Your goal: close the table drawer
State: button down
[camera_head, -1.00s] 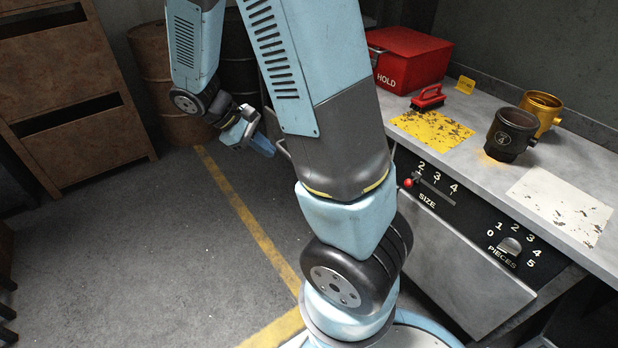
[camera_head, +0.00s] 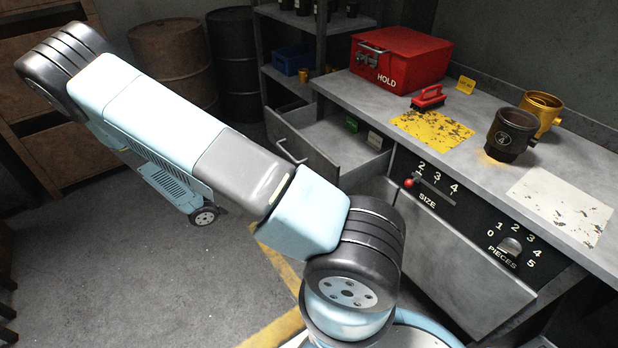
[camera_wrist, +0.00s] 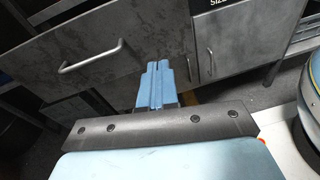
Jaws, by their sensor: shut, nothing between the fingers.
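The table drawer (camera_head: 309,157) is pulled out from the left part of the workbench, with a bar handle (camera_head: 288,150) on its grey front. A green item (camera_head: 352,124) and a pale item (camera_head: 374,139) lie inside it. The wrist view shows the drawer front (camera_wrist: 120,30) with its handle (camera_wrist: 92,56) to the left of my gripper (camera_wrist: 157,66). My gripper is shut and empty, its blue fingers pointing towards the drawer front; I cannot tell whether they touch it. The head view does not show my gripper.
The workbench (camera_head: 463,160) carries a red HOLD box (camera_head: 400,62), a red brush (camera_head: 428,97), a dark mug (camera_head: 508,135) and a yellow mug (camera_head: 541,108). A cabinet door (camera_wrist: 225,40) is right of the drawer in the wrist view.

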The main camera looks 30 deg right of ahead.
notch_tip(320, 180, down, 3)
jog(key=n+t+h, duration=0.1)
jog(key=n+t, duration=0.1)
send_near(317, 173)
jog(key=shift+n, duration=0.3)
jog(key=d, duration=0.6)
jog(key=shift+d, duration=0.4)
